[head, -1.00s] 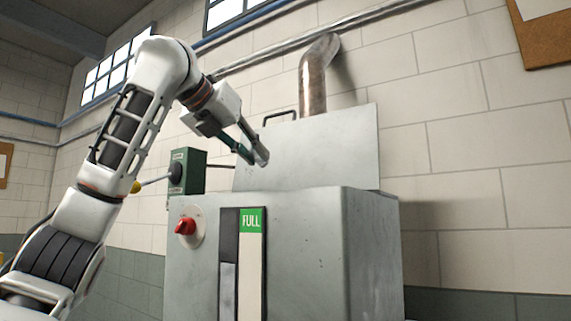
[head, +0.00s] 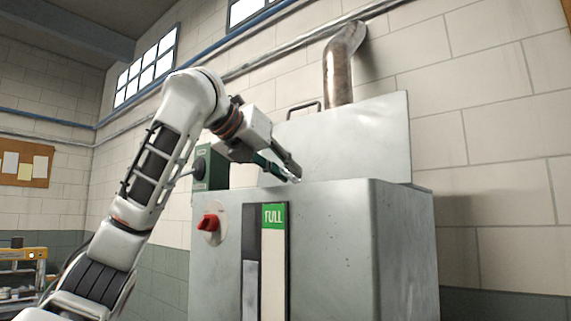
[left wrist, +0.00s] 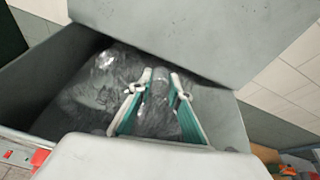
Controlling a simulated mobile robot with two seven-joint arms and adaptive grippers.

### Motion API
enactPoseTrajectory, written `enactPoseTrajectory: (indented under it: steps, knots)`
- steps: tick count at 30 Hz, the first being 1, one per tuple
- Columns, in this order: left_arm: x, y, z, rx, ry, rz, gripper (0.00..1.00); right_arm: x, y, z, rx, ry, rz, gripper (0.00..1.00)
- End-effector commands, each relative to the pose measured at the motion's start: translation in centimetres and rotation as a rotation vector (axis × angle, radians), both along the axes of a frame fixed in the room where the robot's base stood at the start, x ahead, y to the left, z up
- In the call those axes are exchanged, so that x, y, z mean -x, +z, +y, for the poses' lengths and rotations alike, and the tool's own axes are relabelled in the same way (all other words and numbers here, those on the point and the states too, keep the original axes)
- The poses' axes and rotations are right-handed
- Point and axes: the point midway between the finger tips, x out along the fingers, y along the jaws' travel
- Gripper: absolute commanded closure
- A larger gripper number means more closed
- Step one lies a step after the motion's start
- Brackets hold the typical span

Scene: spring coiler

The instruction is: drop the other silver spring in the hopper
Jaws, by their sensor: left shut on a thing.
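The hopper is the open top of a grey metal machine (head: 340,240), with its lid (head: 350,140) raised at the back. In the left wrist view the inside of the hopper (left wrist: 85,90) shows dark and scuffed, and the raised lid (left wrist: 200,35) stands beyond it. My left gripper (head: 292,174) is at the level of the machine's top edge, over the opening. Its green fingers (left wrist: 160,82) are shut on a silver cylindrical thing, the silver spring (left wrist: 158,92), above the hopper's inside. The coils are too small to make out. My right gripper is not in view.
A red knob (head: 208,223) and a green FULL label (head: 273,216) are on the machine's front. A green control box (head: 210,167) stands at its left. A pipe (head: 339,75) rises behind the lid. A yellow cart (head: 22,265) is at far left.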

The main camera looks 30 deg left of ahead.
Motion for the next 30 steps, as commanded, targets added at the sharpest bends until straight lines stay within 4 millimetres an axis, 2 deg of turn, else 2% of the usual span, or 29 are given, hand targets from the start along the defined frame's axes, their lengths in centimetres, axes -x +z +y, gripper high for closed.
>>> enactPoseTrajectory:
  steps: [6, 7, 9, 18, 22, 26, 30]
  knots:
    - [0.0, 0.0, 0.0, 0.000, 0.000, 0.000, 1.00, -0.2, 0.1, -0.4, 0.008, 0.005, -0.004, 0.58]
    - [0.0, 0.0, 0.0, 0.000, 0.000, 0.000, 0.74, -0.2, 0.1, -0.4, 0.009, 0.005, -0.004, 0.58]
    - [0.0, 0.0, 0.0, 0.000, 0.000, 0.000, 0.62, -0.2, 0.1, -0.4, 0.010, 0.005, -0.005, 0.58]
    - [0.0, 0.0, 0.0, 0.000, 0.000, 0.000, 0.62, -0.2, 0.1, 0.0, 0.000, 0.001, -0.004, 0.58]
    - [0.7, 0.4, 0.1, 0.001, 0.002, -0.003, 0.62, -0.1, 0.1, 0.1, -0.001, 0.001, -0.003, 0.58]
    - [2.4, 1.1, 0.2, 0.000, 0.001, -0.005, 0.62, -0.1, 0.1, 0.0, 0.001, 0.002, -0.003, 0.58]
    - [5.2, 2.2, 0.5, -0.002, 0.003, -0.006, 0.62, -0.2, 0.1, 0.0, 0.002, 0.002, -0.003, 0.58]
